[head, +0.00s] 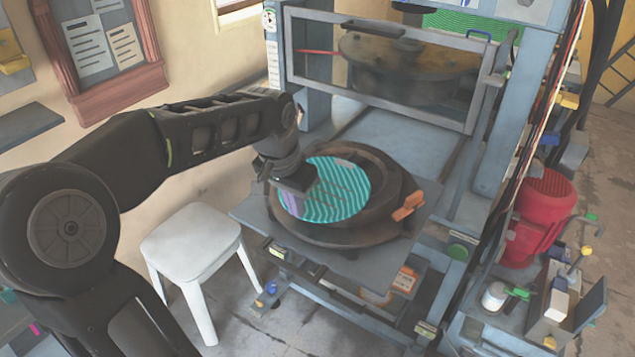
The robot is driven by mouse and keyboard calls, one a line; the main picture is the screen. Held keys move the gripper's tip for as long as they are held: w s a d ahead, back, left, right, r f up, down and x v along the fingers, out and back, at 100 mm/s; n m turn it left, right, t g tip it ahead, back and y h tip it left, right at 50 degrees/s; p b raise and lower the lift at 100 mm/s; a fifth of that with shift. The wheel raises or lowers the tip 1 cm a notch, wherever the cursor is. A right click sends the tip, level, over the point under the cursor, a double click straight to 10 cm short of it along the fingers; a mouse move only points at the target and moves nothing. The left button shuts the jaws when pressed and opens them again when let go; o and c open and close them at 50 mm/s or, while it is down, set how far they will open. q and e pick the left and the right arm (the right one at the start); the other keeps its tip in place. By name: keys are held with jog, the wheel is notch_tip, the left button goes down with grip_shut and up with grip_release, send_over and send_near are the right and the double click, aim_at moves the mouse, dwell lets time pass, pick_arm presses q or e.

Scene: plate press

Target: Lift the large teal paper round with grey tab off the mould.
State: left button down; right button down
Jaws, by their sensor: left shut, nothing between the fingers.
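The large teal paper round (340,190), striped with lighter lines, lies on the dark round mould (385,222) on the press's lower plate. My left gripper (294,200) is over the left edge of the round and hides part of it. Its fingers are shut with nothing between them; whether they touch the paper I cannot tell. A greyish-purple patch shows right by the fingers; I cannot tell whether it is the grey tab. My right gripper is not in view.
The press frame (303,75) rises behind the mould, with a clear guard window and a round upper die (410,75). An orange handle (408,205) sticks up at the mould's right rim. A white stool (191,242) stands at left. A red motor (540,218) is at right.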

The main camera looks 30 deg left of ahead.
pick_arm(q)
jog(key=shift+r+p, duration=0.35)
jog(key=shift+r, duration=0.3)
jog(key=shift+w+r+p, duration=0.15)
jog(key=shift+r+p, duration=0.2)
jog(key=shift+r, duration=0.05)
jog(key=s+b, duration=0.2)
jog(key=s, duration=1)
jog(key=shift+s+d, duration=0.15)
jog(key=c, duration=2.2)
grip_release()
